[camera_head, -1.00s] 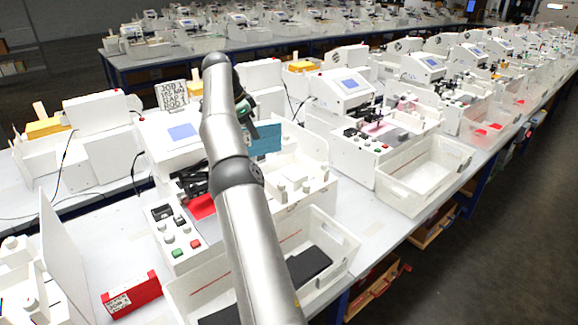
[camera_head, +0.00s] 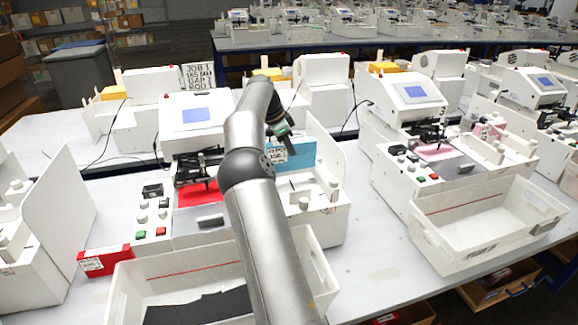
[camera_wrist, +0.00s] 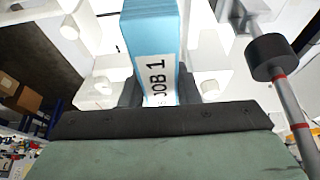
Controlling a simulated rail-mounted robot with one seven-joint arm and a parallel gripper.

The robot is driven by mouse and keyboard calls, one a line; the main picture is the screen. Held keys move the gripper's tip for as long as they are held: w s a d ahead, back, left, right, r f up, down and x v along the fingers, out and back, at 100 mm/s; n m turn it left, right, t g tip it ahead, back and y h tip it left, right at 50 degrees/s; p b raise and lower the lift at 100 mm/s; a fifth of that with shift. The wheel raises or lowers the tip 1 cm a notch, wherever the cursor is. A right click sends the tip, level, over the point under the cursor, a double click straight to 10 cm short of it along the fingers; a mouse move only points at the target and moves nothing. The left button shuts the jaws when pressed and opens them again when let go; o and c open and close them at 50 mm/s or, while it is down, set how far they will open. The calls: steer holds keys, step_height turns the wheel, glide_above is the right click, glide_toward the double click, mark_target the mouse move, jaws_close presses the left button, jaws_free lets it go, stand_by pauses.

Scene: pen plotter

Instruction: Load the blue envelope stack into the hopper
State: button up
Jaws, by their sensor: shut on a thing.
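The blue envelope stack (camera_wrist: 150,35) stands out between the jaws in the wrist view, with a white "JOB 1" label facing the camera. My gripper (camera_wrist: 160,95) is shut on it. In the head view the stack (camera_head: 298,158) is beside my arm, over the white hopper (camera_head: 325,205) at the right side of the near plotter. White walls and round knobs lie on both sides of the stack in the wrist view. My arm hides part of the hopper and the fingers in the head view. I cannot tell whether the stack touches the hopper floor.
The near plotter has a screen (camera_head: 196,114), a red sheet (camera_head: 198,193) and a button panel (camera_head: 152,218). A white bin (camera_head: 130,290) with dark sheets stands in front. A red box (camera_head: 105,261) lies at left. A second plotter and white bin (camera_head: 480,235) stand at right.

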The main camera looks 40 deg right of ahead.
mark_target(289, 160)
steer(key=shift+f+p, duration=0.3)
steer(key=shift+f, duration=2.5)
steer(key=shift+f, duration=0.1)
steer(key=o, duration=1.1)
